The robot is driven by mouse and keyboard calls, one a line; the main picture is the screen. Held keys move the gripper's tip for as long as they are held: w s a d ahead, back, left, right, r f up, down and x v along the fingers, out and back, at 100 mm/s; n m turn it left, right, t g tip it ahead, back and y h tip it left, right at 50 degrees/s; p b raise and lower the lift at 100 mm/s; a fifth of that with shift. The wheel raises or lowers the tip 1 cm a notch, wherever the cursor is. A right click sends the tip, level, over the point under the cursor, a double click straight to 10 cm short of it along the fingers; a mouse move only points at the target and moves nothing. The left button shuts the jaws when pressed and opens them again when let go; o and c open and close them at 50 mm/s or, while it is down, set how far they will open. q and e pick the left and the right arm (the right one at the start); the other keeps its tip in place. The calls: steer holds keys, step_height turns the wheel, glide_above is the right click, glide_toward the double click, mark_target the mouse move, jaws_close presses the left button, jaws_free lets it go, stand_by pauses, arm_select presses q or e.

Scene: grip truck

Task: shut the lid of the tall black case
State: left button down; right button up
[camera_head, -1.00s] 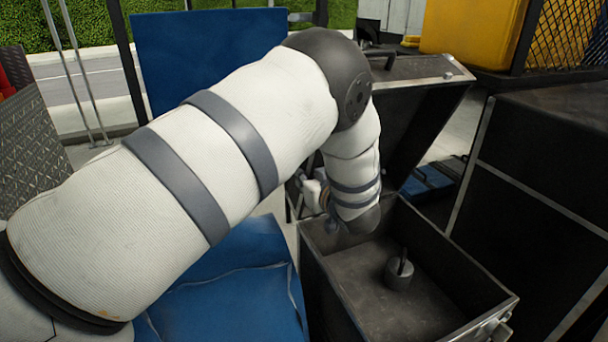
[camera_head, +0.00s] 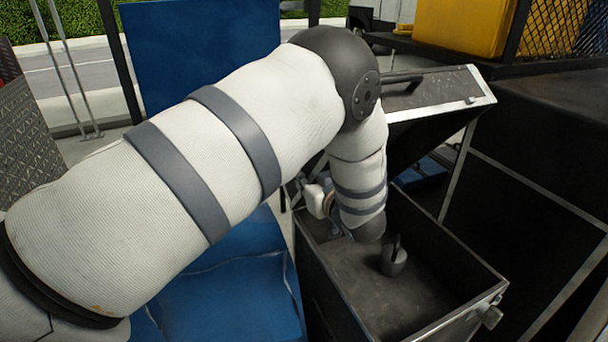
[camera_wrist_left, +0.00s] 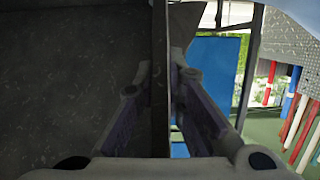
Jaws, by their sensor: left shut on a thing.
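The tall black case (camera_head: 470,305) stands open right of the blue seats, with a metal-trimmed rim. Its lid (camera_head: 445,88) is hinged at the back and leans up at a slant, with a dark handle on its outer face. My left gripper shows in the left wrist view (camera_wrist_left: 160,88), its fingers on either side of the lid's edge, shut on it. In the head view my forearm hides most of this gripper and the lid's left part. A small round dark object with an upright handle (camera_head: 394,262) sits inside the case. My right gripper is not in view.
Blue seats (camera_head: 240,285) stand close on the left of the case. A large black box (camera_head: 530,190) stands close on its right. A yellow bin (camera_head: 465,30) and wire mesh are behind.

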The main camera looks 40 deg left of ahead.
arm_select(q)
steer(key=shift+f, duration=0.2)
steer(key=shift+s+d+f, duration=0.4)
steer(key=shift+d+f, duration=0.15)
steer(key=shift+d, duration=0.2)
steer(key=shift+s+d+f, duration=0.35)
steer(key=shift+d+f, duration=0.15)
steer(key=shift+d, duration=0.2)
steer(key=shift+s+d+f, duration=0.35)
steer(key=shift+d+f, duration=0.3)
steer(key=shift+s+d+f, duration=0.35)
steer(key=shift+d+f, duration=0.3)
steer(key=c, duration=1.5)
jaws_free()
steer(key=shift+r, duration=0.15)
